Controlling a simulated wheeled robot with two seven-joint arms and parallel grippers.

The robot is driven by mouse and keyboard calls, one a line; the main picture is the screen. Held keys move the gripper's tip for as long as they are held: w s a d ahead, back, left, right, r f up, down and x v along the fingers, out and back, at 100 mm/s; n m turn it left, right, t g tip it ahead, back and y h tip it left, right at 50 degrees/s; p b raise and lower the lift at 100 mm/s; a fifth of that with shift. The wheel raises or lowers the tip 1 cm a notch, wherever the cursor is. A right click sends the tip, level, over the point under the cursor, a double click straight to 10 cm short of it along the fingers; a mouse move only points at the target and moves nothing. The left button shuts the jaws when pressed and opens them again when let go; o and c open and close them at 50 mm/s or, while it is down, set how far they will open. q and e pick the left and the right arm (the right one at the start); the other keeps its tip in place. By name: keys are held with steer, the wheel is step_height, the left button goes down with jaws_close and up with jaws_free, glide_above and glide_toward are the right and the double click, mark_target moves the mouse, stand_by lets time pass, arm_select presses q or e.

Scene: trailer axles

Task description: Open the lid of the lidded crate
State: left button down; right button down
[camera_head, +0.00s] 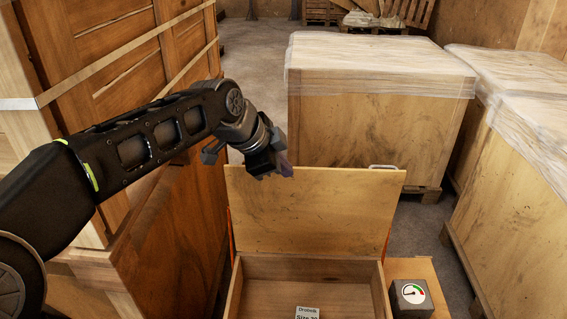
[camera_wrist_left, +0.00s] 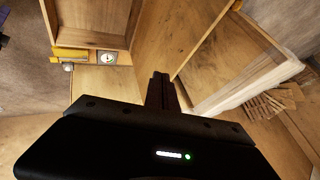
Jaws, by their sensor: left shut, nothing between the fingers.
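The lidded crate (camera_head: 376,295) is a wooden box at the bottom middle of the head view, and part of it shows at the top left of the left wrist view (camera_wrist_left: 128,22). Its lid (camera_head: 310,212) stands up at the back, so the inside is exposed. A metal handle (camera_head: 383,167) sits on the lid's top edge at the right. My left gripper (camera_head: 286,168) is shut and empty at the lid's upper left edge; I cannot tell whether it touches. My right gripper is not in view.
A gauge box (camera_head: 411,294) stands on a wooden surface right of the crate. Tall wooden crates (camera_head: 130,60) stand close on the left. A plastic-wrapped crate (camera_head: 375,120) stands behind the lid, and another wrapped crate (camera_head: 530,190) stands on the right.

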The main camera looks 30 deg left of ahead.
mark_target(303, 171)
arm_select(q)
steer(key=w+f+p, duration=0.1)
steer(key=w+f, duration=0.2)
steer(key=w+f+p, duration=0.1)
steer(key=w+f, duration=0.2)
steer(key=w, duration=0.1)
steer(key=shift+w+a, duration=0.1)
steer(key=shift+w, duration=0.05)
steer(key=shift+w+a+f+p, duration=0.1)
steer(key=shift+w+a+p, duration=0.2)
steer(key=shift+w, duration=0.2)
steer(key=shift+w+a+r+p, duration=0.15)
steer(key=shift+w+r+p, duration=0.1)
steer(key=shift+w+p, duration=0.25)
steer(key=shift+w+a+r+g+p, duration=0.1)
steer(key=shift+w+a+g+p, duration=0.15)
steer(key=shift+w+p, duration=0.3)
steer(key=shift+w+a+r+g+p, duration=0.15)
steer(key=shift+w+a+p, duration=0.1)
steer(key=shift+w+p, duration=0.3)
steer(key=w, duration=0.1)
steer(key=w+a, duration=0.1)
steer(key=w+a+f, duration=0.1)
steer(key=shift+w+p, duration=0.3)
steer(key=shift+w, duration=0.1)
steer(key=shift+d, duration=0.1)
